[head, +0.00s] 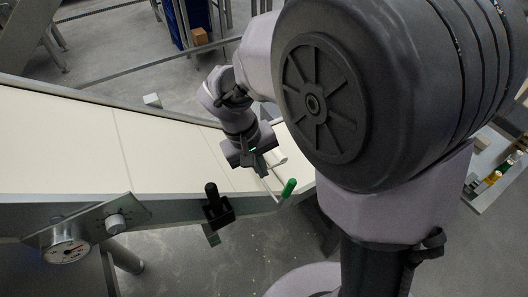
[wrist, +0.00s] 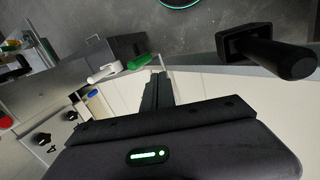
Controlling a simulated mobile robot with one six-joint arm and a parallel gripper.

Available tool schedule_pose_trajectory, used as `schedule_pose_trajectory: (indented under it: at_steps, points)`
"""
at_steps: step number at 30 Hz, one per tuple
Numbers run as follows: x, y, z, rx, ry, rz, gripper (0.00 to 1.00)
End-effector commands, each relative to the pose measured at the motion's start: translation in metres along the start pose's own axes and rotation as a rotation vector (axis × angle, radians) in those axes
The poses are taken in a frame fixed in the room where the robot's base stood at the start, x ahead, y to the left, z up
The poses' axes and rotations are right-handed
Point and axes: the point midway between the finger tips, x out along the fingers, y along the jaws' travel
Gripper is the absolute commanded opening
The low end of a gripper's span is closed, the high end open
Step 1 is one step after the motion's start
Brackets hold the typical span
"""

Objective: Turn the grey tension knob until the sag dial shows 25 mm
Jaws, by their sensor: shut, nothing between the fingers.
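The grey tension knob (head: 115,222) sits on a metal plate on the near side of the conveyor, at the left. The round white sag dial (head: 67,248) is at the plate's lower left end; its reading is too small to make out. My gripper (head: 262,169) is over the right part of the belt, well to the right of the knob and apart from it. Its fingers are together and empty in the wrist view (wrist: 160,92). The knob and dial do not show in the wrist view.
A black lever (head: 212,196) stands on the conveyor's near edge between my gripper and the knob; it also shows in the wrist view (wrist: 285,57). A green handle (head: 289,187) is close to my gripper. The cream belt (head: 60,140) is bare at the left.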

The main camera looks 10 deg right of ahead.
Motion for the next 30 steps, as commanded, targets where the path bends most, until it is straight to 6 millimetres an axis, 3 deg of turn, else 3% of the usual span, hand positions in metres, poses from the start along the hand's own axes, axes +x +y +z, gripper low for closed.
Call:
schedule_pose_trajectory:
  at_steps: [3, 11, 18, 30]
  points:
    - [0.033, -0.002, 0.0, 0.0, -0.003, 0.0, 0.0]
    - [0.087, 0.001, 0.001, 0.002, -0.002, -0.001, 0.0]
    - [0.099, 0.029, 0.003, 0.002, 0.0, -0.001, 0.0]
    - [0.099, 0.033, 0.003, 0.001, 0.0, -0.001, 0.0]
